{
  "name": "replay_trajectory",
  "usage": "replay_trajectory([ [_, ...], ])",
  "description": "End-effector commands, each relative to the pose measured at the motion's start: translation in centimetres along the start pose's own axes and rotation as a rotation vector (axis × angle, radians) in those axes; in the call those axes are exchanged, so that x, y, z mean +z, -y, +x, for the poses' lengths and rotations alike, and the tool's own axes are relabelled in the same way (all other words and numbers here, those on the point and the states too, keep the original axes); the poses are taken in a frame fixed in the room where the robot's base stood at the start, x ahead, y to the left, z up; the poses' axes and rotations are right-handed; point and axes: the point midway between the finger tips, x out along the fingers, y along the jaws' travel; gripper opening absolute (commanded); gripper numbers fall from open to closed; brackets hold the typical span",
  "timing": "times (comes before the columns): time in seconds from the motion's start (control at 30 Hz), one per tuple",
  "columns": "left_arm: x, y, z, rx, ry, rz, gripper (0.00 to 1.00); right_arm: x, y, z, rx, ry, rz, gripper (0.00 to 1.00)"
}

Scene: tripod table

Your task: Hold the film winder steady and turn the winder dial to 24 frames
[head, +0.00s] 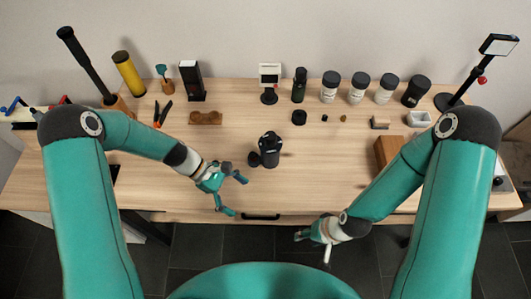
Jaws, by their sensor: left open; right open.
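A black device, which looks like the film winder (270,150), stands near the middle of the wooden table. A small round black part (254,159) is at its lower left, perhaps the winder dial. Its markings are too small to read. My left gripper (238,196) is open and empty, in front of and to the left of the winder, apart from it. My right gripper (312,248) is open and empty by the table's front edge, to the right of the winder and well apart from it.
Along the back stand a small white-screened device (269,76), a dark bottle (300,85) and several black-lidded jars (330,87). A wooden block (388,152) is at the right, beside my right arm. The table (320,180) is clear around the winder.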

Motion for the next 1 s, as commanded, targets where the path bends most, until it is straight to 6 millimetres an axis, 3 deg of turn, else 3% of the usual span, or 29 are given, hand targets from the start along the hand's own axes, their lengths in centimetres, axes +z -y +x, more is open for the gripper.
replay_trajectory([
  [0.03, 0.1, -2.3, -0.8, 0.037, 0.050, -0.040, 1.00, 0.0, -0.3, 0.8, 0.000, 0.000, 0.000, 0.49],
  [0.2, 1.6, -8.3, -4.8, 0.145, 0.204, -0.108, 1.00, 0.0, -0.8, 2.1, 0.000, 0.000, 0.000, 0.49],
  [0.4, 0.7, -12.8, -8.0, 0.267, 0.244, -0.086, 1.00, 0.0, -1.2, 3.5, 0.000, 0.000, 0.000, 0.49],
  [0.5, -0.4, -13.2, -7.8, 0.279, 0.239, -0.087, 1.00, 0.0, -1.5, 4.2, 0.000, 0.000, 0.000, 0.49],
  [0.67, -0.4, -13.2, -7.2, 0.277, 0.239, -0.090, 1.00, 0.0, -1.6, 4.3, 0.000, 0.000, 0.000, 0.49],
  [1.0, 0.4, -14.3, -3.3, 0.274, 0.238, -0.089, 1.00, 0.0, -1.8, 4.9, 0.000, 0.000, 0.000, 0.49],
])
